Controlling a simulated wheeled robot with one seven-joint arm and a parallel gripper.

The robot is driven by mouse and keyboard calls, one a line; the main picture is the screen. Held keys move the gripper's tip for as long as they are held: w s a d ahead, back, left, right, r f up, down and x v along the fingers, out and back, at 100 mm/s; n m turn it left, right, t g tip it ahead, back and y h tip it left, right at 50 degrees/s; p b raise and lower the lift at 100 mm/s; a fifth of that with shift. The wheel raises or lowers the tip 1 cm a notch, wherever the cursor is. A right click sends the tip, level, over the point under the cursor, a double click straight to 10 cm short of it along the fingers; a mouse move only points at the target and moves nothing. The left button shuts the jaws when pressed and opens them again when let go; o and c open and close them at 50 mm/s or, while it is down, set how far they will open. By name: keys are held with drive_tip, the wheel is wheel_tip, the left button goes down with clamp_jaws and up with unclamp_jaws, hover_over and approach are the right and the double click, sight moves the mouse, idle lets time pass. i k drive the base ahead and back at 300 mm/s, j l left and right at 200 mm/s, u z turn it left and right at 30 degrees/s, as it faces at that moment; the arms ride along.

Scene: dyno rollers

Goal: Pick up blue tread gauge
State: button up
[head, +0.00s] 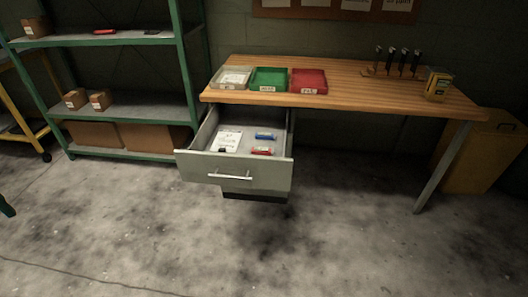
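A small blue object (265,136), which looks like the blue tread gauge, lies in the open drawer (228,176) under the workbench. It sits toward the back right of the drawer, apart from the other items. A similar red item (261,151) lies in front of it. A white paper sheet (227,140) lies to their left, with a small black item (222,150) at its lower edge. My gripper is not in view.
The wooden workbench (350,88) holds grey (231,87), green (269,90) and red (308,92) trays, several dark upright tools and a yellow device (437,84). A green shelf (125,152) with boxes stands left. The floor in front is clear.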

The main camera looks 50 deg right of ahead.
sight(265, 136)
drive_tip(key=i+l+z, duration=0.2)
drive_tip(key=i+l, duration=0.15)
drive_tip(key=i+l+z, duration=0.2)
drive_tip(key=i, duration=0.3)
drive_tip(key=i+l+z, duration=0.2)
drive_tip(key=i, duration=0.25)
drive_tip(key=l, duration=0.1)
